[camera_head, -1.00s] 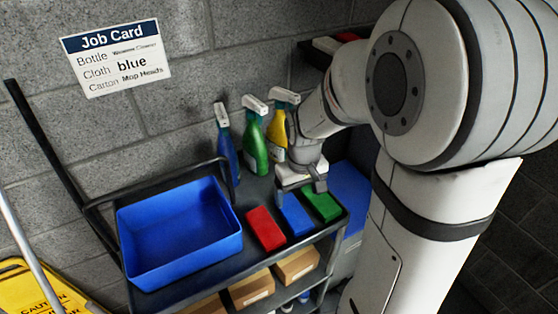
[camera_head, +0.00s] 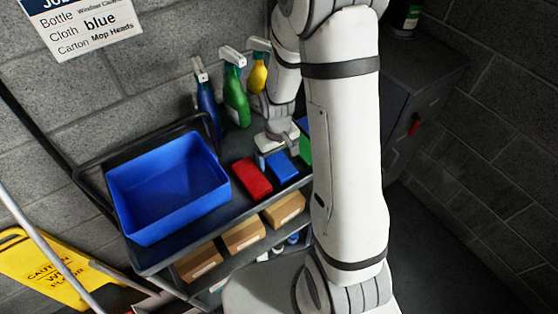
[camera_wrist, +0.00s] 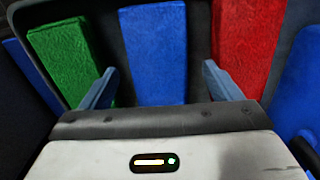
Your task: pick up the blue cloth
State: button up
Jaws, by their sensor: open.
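The blue cloth (camera_head: 281,167) lies on the cart's top shelf between the red cloth (camera_head: 251,179) and the green cloth (camera_head: 305,148), which is partly hidden by my arm. In the wrist view the blue cloth (camera_wrist: 153,55) lies ahead, between the green cloth (camera_wrist: 66,60) on the left and the red cloth (camera_wrist: 247,42) on the right. My gripper (camera_wrist: 158,84) is open and empty, with one finger on each side of the blue cloth's line. In the head view my gripper (camera_head: 276,152) is just above the cloth; whether it touches is unclear.
A blue bin (camera_head: 168,190) stands on the cart's left. Blue, green (camera_head: 235,90) and yellow spray bottles stand behind the cloths. Cardboard cartons (camera_head: 243,235) fill the lower shelf. A yellow caution sign (camera_head: 45,270) is at lower left. A job card (camera_head: 85,25) on the wall reads Cloth blue.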

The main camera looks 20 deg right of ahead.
jog(key=shift+f, duration=0.25)
jog(key=shift+c, duration=0.3)
jog(key=c, duration=1)
